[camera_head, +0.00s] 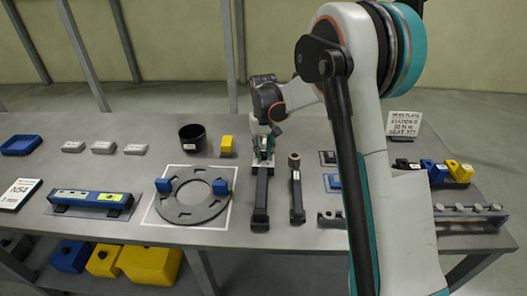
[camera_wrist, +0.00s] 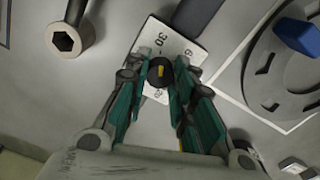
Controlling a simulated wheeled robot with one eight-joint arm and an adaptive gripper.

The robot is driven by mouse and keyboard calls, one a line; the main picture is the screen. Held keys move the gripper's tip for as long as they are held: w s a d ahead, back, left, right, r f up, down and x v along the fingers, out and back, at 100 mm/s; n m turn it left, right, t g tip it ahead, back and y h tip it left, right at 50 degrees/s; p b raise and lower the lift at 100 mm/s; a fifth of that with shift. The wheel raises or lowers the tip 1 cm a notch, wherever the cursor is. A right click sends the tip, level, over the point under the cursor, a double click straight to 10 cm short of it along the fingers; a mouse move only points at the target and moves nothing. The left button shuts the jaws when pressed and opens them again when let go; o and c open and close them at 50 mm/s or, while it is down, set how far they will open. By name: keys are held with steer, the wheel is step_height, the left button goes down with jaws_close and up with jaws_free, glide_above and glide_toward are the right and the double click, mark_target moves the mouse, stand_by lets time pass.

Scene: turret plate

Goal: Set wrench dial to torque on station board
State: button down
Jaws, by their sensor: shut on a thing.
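The torque wrench (camera_head: 261,205) lies on the bench as a long dark bar, its far end under my gripper (camera_head: 263,148). In the wrist view a round black dial (camera_wrist: 154,84) with a yellow pointer mark sits on a white scale plate (camera_wrist: 190,50). Numbers such as 30 and 60 show on the plate; others are partly covered. My gripper (camera_wrist: 160,78) is shut on the dial, one green-padded finger on each side. The exact value at the pointer cannot be told. The station board (camera_head: 403,124) stands at the back right; its small text seems to include 50 N m.
A grey ring plate (camera_head: 188,212) with blue blocks lies left of the wrench. A shorter dark tool (camera_head: 297,197) lies close on its right. A black cup (camera_head: 193,138) and yellow block (camera_head: 227,145) stand behind. My arm covers part of the right side.

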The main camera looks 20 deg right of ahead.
mark_target(263, 154)
steer(key=shift+n, duration=0.5)
steer(key=c, duration=1.3)
jaws_free()
step_height(263, 154, up, 12)
